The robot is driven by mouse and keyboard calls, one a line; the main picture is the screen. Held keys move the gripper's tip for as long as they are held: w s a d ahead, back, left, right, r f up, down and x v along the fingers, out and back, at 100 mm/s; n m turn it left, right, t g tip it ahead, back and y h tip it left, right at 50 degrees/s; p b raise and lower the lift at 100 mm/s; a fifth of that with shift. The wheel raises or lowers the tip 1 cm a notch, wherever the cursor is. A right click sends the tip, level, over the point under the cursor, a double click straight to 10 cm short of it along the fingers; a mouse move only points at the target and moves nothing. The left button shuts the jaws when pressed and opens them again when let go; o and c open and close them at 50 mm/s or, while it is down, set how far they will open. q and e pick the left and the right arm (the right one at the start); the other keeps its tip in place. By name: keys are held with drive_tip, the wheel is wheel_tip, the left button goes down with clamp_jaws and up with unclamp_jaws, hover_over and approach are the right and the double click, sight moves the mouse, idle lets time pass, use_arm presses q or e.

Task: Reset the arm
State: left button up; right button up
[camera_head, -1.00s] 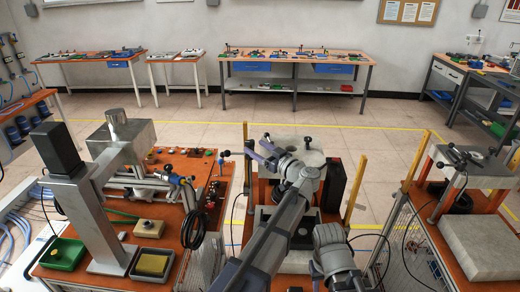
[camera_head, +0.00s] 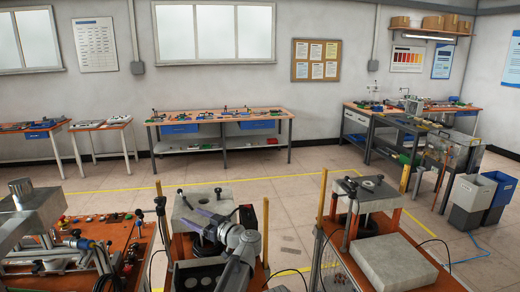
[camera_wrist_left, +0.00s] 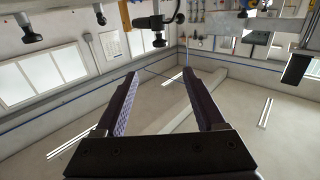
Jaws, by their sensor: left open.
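My left gripper (camera_head: 194,212) is in front of the heater station with the grey top plate (camera_head: 215,197), in the lower middle of the head view. In the left wrist view its two dark purple fingers (camera_wrist_left: 158,88) stand wide apart with nothing between them. From the head view I cannot tell how high it is above the plate. My left arm comes up from the bottom edge behind it. My right gripper shows in neither view.
A machine with a grey block (camera_head: 35,210) stands at left. At right is a bench with a grey slab (camera_head: 392,262) and a raised plate (camera_head: 368,190). Yellow posts (camera_head: 322,205) stand between stations. The tiled floor (camera_head: 250,172) behind is clear.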

use_arm(q)
drive_tip(key=w+d+r+m+t+h, duration=0.4)
drive_tip(key=d+m+t+h, duration=0.5)
drive_tip(key=t+h, duration=0.15)
drive_tip(key=s+d+f+m+g+h, duration=0.35)
drive_tip(key=d+f+m+h, duration=0.2)
drive_tip(key=h, duration=0.25)
drive_tip(key=s+a+f+g, duration=0.1)
drive_tip(key=s+f+g, duration=0.9)
drive_tip(key=f, duration=0.5)
drive_tip(key=s+a+f+n+g+y, duration=0.25)
drive_tip(key=s+a, duration=0.25)
drive_tip(key=s, duration=0.3)
drive_tip(key=s+a+f+n+g+y, duration=0.1)
drive_tip(key=s+a+f+g, duration=0.25)
drive_tip(key=s, duration=0.55)
drive_tip(key=s+d+m+g+y, duration=0.1)
drive_tip(key=s+d+m, duration=0.3)
drive_tip(key=d, duration=0.6)
drive_tip(key=shift+s+d+r, duration=0.2)
drive_tip(key=shift+s+r, duration=0.1)
drive_tip(key=shift+s, duration=0.45)
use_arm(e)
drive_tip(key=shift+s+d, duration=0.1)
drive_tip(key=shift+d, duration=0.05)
